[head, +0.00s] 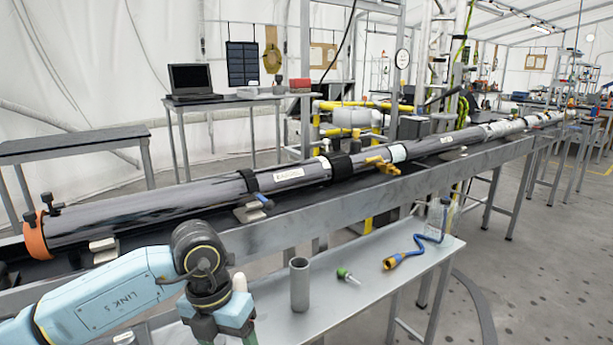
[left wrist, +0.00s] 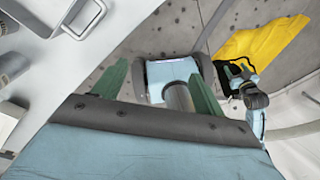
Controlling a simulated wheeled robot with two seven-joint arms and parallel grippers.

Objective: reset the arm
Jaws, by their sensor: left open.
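My left arm comes in from the left in the head view. Its gripper (head: 228,335) hangs over the left end of the small metal table, its lower part cut off by the frame edge. In the left wrist view the left gripper (left wrist: 158,72) shows two green fingers spread apart with nothing between them. Beyond them is a light blue body part of mine with a grey cylinder. Another light blue and dark arm, apparently my right, shows small at the right of that view. Its gripper (left wrist: 236,70) is too small to read.
The table (head: 325,312) holds a grey metal cup (head: 299,284), a small green-headed item (head: 345,274), a blue hose with a yellow end (head: 391,262) and a clear bottle (head: 438,215). Behind it runs a long dark tube (head: 150,207) on a metal frame. A yellow patch (left wrist: 262,40) lies on the floor.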

